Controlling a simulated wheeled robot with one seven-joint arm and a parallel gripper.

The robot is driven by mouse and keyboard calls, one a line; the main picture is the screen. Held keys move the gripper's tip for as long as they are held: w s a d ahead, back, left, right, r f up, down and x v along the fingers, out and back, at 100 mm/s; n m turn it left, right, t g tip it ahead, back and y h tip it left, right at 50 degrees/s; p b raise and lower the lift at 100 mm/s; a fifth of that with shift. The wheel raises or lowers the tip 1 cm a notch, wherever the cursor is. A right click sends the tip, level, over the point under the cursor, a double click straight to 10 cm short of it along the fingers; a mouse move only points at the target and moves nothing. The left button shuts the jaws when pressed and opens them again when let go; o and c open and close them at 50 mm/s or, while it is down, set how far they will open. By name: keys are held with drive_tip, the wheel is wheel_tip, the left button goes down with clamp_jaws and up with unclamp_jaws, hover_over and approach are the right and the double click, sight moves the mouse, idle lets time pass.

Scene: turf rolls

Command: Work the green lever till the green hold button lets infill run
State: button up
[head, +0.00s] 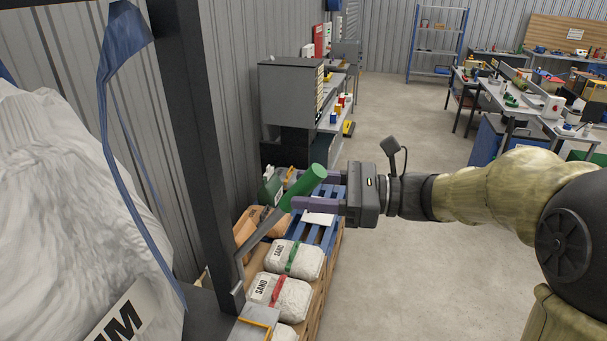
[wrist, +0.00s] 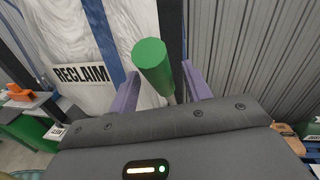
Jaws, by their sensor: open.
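The green lever (head: 304,188) has a thick green cylindrical grip on a grey bar that slants up from beside a dark upright post. My gripper (head: 316,191) is open, with its purple fingers at the green grip. In the wrist view the green grip (wrist: 153,66) stands between the two spread fingers, with gaps at both sides; I cannot tell whether either finger touches it. I cannot make out a green hold button for certain in either view. A green item with a white label (head: 271,187) sits behind the lever, partly hidden.
A white bulk bag (head: 60,190) marked RECLAIM in the wrist view fills the left, next to the dark post (head: 198,130). Sand bags (head: 296,259) lie on pallets below the lever. A grey cabinet (head: 288,97) stands behind. Open floor (head: 400,280) lies to the right.

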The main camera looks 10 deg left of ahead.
drive_tip(key=shift+a, duration=0.8)
clamp_jaws()
